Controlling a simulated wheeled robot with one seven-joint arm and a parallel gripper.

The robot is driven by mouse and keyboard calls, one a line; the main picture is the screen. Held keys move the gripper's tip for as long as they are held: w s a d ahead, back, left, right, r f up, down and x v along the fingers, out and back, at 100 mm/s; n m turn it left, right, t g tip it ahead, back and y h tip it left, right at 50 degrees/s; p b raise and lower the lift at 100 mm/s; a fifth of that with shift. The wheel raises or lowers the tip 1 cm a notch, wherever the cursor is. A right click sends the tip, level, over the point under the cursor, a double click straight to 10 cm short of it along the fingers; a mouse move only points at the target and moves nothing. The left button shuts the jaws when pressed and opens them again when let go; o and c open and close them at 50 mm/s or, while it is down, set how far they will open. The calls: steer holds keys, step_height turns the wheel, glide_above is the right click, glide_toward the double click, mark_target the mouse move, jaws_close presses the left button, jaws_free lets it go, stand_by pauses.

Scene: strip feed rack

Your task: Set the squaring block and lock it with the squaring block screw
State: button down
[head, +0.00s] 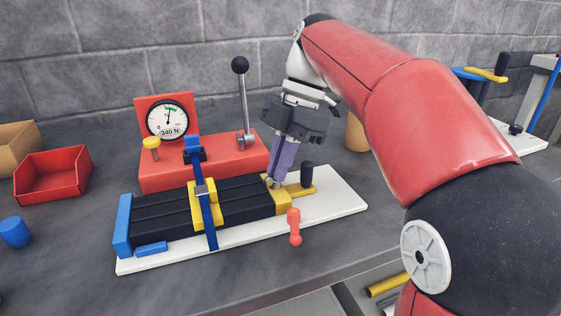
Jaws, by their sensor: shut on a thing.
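A yellow block (284,205), which looks like the squaring block, sits at the right end of the black grooved bed (160,216) on a white base plate (340,199). My gripper (275,183) points down at this block, its purple-grey fingers shut. A small metallic part shows at the fingertips, on top of the block; it looks like the squaring block screw, but the fingers partly hide it. I cannot tell how far it is turned in. A yellow arm with an upright black knob (306,173) extends right of the block.
A yellow clamp with a blue bar (207,218) crosses the bed. Behind stand a red housing with a gauge (168,118) and a black-ball lever (240,66). A red handle (294,227) stands at the front. A red bin (53,176) is left. My arm covers the right.

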steer(key=shift+w+n+g+h, duration=0.1)
steer(key=shift+n+g+h, duration=0.2)
steer(key=shift+n, duration=0.7)
steer(key=shift+a, duration=0.1)
steer(key=c, duration=1.6)
jaws_free()
steer(key=shift+o, duration=0.2)
